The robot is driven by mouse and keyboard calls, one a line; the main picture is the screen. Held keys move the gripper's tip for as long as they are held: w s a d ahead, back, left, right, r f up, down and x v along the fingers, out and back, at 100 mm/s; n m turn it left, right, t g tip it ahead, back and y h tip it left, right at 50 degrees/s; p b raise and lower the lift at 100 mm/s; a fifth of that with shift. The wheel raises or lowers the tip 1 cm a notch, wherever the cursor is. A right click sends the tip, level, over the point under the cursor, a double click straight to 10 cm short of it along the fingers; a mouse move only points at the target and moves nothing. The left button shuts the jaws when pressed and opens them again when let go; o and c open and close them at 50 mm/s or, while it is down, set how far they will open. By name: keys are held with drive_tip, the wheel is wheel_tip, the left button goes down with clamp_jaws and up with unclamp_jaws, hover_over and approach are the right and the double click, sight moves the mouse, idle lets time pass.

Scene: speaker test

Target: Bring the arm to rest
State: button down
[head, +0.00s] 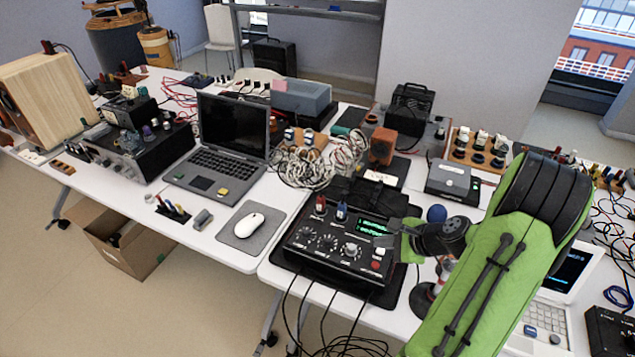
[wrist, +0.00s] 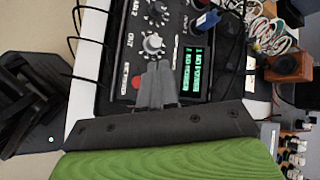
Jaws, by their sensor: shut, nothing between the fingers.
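My gripper (head: 392,238) is at the end of my green arm, which reaches in from the lower right in the head view. It is over the right side of a black control box (head: 318,262) with knobs, a green lit display (head: 374,228) and a red button (head: 377,265). In the wrist view the grey fingers (wrist: 157,88) are together and hold nothing. They point at a silver knob (wrist: 152,43), between the red button (wrist: 136,82) and the display (wrist: 193,70). I cannot tell whether the fingertips touch the box.
A laptop (head: 216,168), a mouse (head: 248,225) on a grey pad, coiled cables (head: 310,168) and an orange speaker (head: 382,146) crowd the white tables. A white laptop (head: 550,290) lies partly behind my arm. Black cables hang off the front edge. Open floor is at lower left.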

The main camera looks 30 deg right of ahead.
drive_tip(key=s+a+r+n+g+h, duration=0.1)
drive_tip(key=a+r+n+g, duration=0.3)
drive_tip(key=a+r+n, duration=0.85)
drive_tip(key=s+a+r+n+h, duration=0.1)
drive_tip(key=s+a+r+n, duration=0.2)
drive_tip(key=s+a+n, duration=0.2)
drive_tip(key=s+a+r+n+t+h, duration=0.1)
drive_tip(key=s+a+r+n, duration=0.2)
drive_tip(key=s+a+n, duration=0.2)
drive_tip(key=s, duration=0.3)
drive_tip(key=shift+s+a+r+n, duration=0.3)
drive_tip(key=shift+s+a+n, duration=0.05)
